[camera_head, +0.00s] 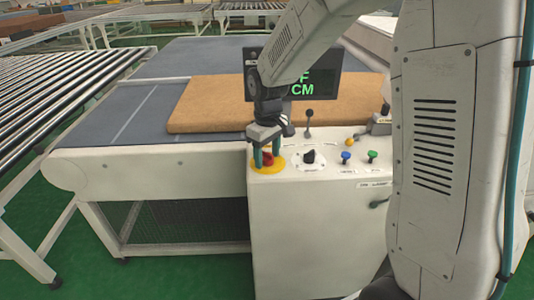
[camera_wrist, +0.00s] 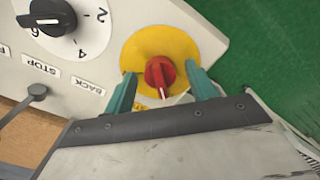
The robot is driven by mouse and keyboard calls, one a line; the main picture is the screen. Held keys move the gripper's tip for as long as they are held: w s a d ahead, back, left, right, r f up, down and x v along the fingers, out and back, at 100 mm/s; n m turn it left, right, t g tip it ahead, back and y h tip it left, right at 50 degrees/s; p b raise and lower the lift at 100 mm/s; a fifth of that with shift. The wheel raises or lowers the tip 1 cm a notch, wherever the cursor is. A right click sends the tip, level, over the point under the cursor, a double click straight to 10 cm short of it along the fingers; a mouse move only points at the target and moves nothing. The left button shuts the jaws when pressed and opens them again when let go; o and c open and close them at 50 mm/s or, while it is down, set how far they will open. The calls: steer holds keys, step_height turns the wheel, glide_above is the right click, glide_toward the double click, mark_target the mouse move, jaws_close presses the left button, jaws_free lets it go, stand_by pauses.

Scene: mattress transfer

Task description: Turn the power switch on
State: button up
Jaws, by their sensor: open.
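The power switch is a red rotary knob (camera_wrist: 160,74) on a round yellow plate (camera_wrist: 143,46). In the head view the knob (camera_head: 267,159) sits at the left end of the white control panel (camera_head: 270,215). My gripper (camera_wrist: 162,92) is open, with one teal finger on each side of the red knob. In the head view my gripper (camera_head: 266,155) points down over the yellow plate. A gap shows between each finger and the knob in the wrist view. The knob's white pointer line faces the gripper's palm. I cannot tell how deep the fingertips reach.
A black numbered dial (camera_wrist: 50,16) is beside the yellow plate. The panel also has a lever (camera_head: 308,122), a blue button (camera_head: 346,156) and a green button (camera_head: 372,155). A brown mattress (camera_head: 210,104) lies on the conveyor behind. A display (camera_head: 318,84) is partly hidden by my arm.

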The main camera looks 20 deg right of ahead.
steer(key=c, duration=1)
steer(key=m, duration=0.4)
steer(key=shift+m, duration=0.3)
steer(key=m, duration=0.4)
steer(key=shift+r+m, duration=0.1)
steer(key=shift+m, duration=0.2)
steer(key=m, duration=0.4)
steer(key=shift+m, duration=0.3)
steer(key=shift+w+m, duration=0.1)
steer(key=shift+m, duration=2)
